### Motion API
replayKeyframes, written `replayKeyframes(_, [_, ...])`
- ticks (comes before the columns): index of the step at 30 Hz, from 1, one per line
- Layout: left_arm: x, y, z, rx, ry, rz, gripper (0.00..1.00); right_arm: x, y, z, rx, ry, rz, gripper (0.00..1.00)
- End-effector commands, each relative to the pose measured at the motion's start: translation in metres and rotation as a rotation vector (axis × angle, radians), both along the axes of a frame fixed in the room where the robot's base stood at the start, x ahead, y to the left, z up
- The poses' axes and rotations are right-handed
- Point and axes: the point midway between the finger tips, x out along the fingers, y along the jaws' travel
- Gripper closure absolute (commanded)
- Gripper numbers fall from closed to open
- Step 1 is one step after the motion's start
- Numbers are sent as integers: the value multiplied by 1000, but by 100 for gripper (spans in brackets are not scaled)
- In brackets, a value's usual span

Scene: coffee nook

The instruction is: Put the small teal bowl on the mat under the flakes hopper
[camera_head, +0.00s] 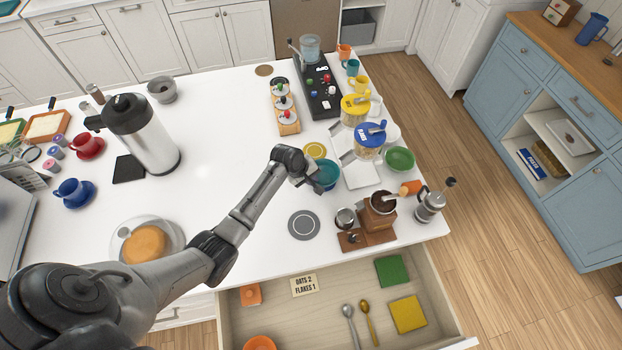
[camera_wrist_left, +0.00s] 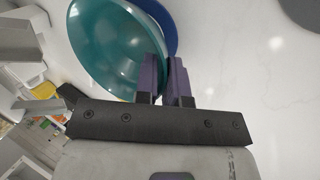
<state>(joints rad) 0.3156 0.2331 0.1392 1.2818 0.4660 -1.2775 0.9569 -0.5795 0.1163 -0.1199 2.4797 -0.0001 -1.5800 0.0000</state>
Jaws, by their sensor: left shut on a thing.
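The teal bowl (camera_head: 328,173) is on the right part of the white counter, just left of the white mat (camera_head: 362,176). My left gripper (camera_head: 314,184) is at its left side. In the left wrist view, the gripper's purple fingers (camera_wrist_left: 167,82) are shut on the rim of the teal bowl (camera_wrist_left: 105,45). A blue rim (camera_wrist_left: 162,18) shows beyond the teal one; how the two sit together is partly hidden. I cannot tell whether the bowl is clear of the counter. The flakes hopper (camera_head: 369,139) has a blue lid and stands behind the mat. My right gripper is not in view.
A yellow-lidded hopper (camera_head: 355,108) stands behind the flakes hopper. A green bowl (camera_head: 400,159) is right of the mat. A wooden grinder (camera_head: 378,207) and a metal cup (camera_head: 345,218) stand in front. A yellow disc (camera_head: 315,150) lies behind the teal bowl. An open drawer (camera_head: 330,290) juts out below.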

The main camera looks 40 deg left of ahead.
Motion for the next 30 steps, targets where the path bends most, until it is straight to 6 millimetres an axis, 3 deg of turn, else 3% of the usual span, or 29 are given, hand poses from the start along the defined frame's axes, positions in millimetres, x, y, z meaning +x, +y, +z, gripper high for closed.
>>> replayKeyframes(15, [1,0,-10,0,-2,1,100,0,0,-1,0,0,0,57])
replayKeyframes(16, [0,0,-11,0,-2,0,89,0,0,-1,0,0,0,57])
replayKeyframes(24, [0,0,-10,1,-1,0,64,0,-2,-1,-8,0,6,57])
replayKeyframes(30, [0,0,-10,0,-1,0,64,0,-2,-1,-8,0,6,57])
